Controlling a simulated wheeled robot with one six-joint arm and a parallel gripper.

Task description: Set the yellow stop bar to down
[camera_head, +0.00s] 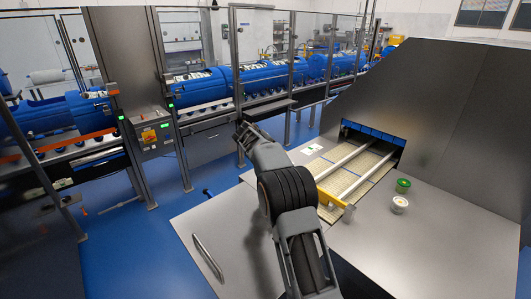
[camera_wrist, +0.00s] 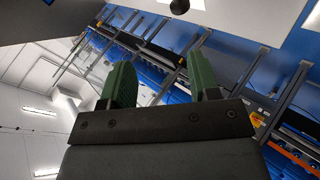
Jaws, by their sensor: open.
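The yellow stop bar (camera_head: 331,198) lies across the near end of the pale slatted lanes in the head view, partly behind my arm. A small grey block sits at its right end. I cannot tell from this angle whether it is raised or lowered. My gripper (camera_wrist: 160,78) shows in the wrist view as two green fingers, spread apart with nothing between them. In the head view my arm reaches up and left of the bar, so the gripper is away from it. The bar does not show in the wrist view.
The pale lanes (camera_head: 349,181) with white rails run into a grey hood (camera_head: 455,110). A green tub (camera_head: 403,185) and a white tub (camera_head: 400,204) stand right of the bar. A metal handle (camera_head: 208,257) is on the left tabletop. Fenced blue machinery (camera_head: 265,75) stands behind.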

